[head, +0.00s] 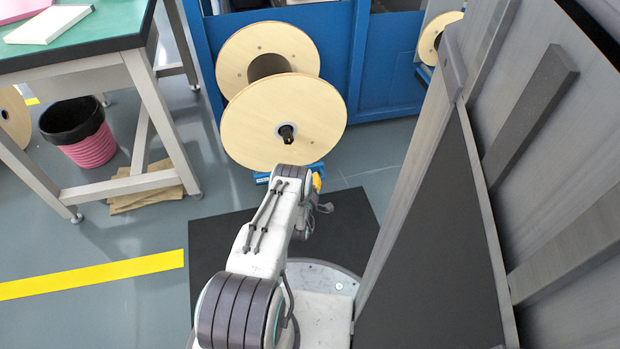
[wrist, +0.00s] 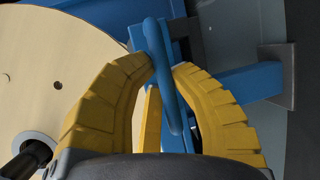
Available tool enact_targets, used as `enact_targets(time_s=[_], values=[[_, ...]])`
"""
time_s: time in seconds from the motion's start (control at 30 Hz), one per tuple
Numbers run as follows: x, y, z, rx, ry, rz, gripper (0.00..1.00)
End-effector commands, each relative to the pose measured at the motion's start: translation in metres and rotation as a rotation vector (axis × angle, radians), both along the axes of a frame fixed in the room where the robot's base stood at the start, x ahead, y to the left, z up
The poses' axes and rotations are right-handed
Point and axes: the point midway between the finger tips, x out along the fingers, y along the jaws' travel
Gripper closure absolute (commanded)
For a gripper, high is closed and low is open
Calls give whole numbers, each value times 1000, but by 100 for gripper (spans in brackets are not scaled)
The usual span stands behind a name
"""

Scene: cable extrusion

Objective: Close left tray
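The left tray (head: 316,170) is blue and shows only as a low edge under a large wooden cable spool (head: 266,125), which hides most of it. The tray sticks out in front of the blue machine. In the wrist view, a blue loop handle (wrist: 166,85) stands at a blue metal part (wrist: 240,82) of the tray. My gripper (wrist: 167,68) has yellow fingers on both sides of the handle, with their tips closed up against it. In the head view my gripper (head: 317,183) is mostly hidden behind my arm, low at the tray's front.
The blue machine (head: 376,75) stands behind, with another spool (head: 436,38) at its right. A grey panelled structure (head: 440,230) fills the right side. A workbench (head: 90,60) and pink bin (head: 88,140) are at the left. The floor left of my arm is clear.

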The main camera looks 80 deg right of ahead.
Motion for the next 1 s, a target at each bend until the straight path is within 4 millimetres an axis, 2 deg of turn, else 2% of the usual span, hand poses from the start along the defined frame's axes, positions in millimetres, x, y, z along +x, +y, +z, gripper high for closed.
enact_targets(time_s=[0.3, 0.33, 0.67, 1.0], values=[[4, 0, -1, 3, -2, 5, 100], [4, 0, -1, 3, -2, 5, 82], [2, -1, 0, 0, -1, 3, 53], [1, 1, 1, -1, 0, 1, 53]])
